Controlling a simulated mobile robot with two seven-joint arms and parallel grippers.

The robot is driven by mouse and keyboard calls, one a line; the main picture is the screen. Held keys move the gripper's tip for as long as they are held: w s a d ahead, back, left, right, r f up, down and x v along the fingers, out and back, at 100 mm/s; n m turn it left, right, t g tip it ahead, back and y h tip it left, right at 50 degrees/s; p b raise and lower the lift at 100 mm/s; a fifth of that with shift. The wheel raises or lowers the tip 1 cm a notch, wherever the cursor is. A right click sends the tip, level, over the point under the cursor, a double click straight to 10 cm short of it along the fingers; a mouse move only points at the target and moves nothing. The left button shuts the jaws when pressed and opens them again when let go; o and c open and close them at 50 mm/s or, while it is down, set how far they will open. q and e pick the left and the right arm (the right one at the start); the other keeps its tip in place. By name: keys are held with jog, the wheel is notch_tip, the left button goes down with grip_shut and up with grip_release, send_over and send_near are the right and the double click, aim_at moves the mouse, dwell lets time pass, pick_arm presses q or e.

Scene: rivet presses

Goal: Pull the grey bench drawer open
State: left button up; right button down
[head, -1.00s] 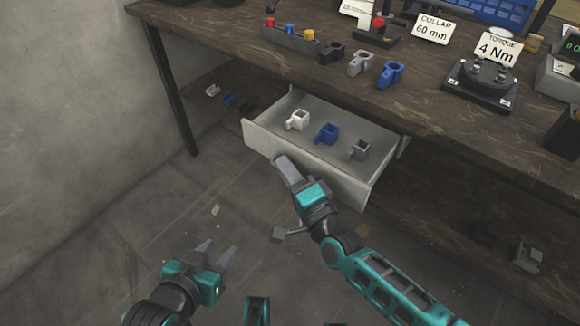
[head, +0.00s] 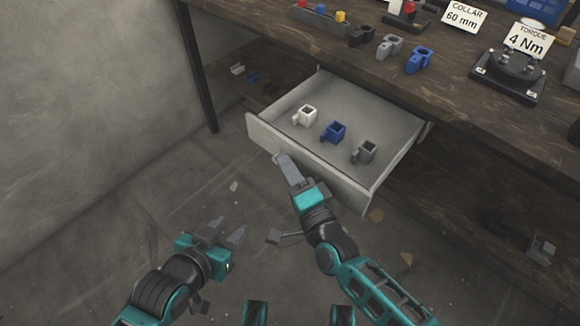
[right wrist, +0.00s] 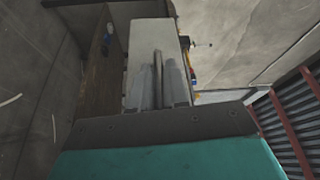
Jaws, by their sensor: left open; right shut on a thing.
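The grey bench drawer (head: 330,174) stands well out from under the bench, open at the top. A white clamp-like part (head: 306,115), a blue one (head: 334,132) and a grey one (head: 365,152) lie in it. In the right wrist view the fingers (right wrist: 158,80) lie against the pale drawer front (right wrist: 150,30). My left gripper (head: 226,233) is open and empty, low to the left of the drawer, apart from it.
The dark wooden bench (head: 440,95) carries a row of holders, loose clamp parts, a torque fixture (head: 510,70) and sign cards. A bench leg (head: 196,70) stands left of the drawer. Small parts lie on the lower shelf (head: 480,220). The floor before the drawer is mostly clear.

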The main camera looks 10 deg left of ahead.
jog(key=c, duration=1.2)
grip_release()
jog(key=r+p+v, duration=0.1)
jog(key=v, duration=1.2)
jog(key=shift+f+p, duration=0.35)
jog(key=shift+f, duration=0.1)
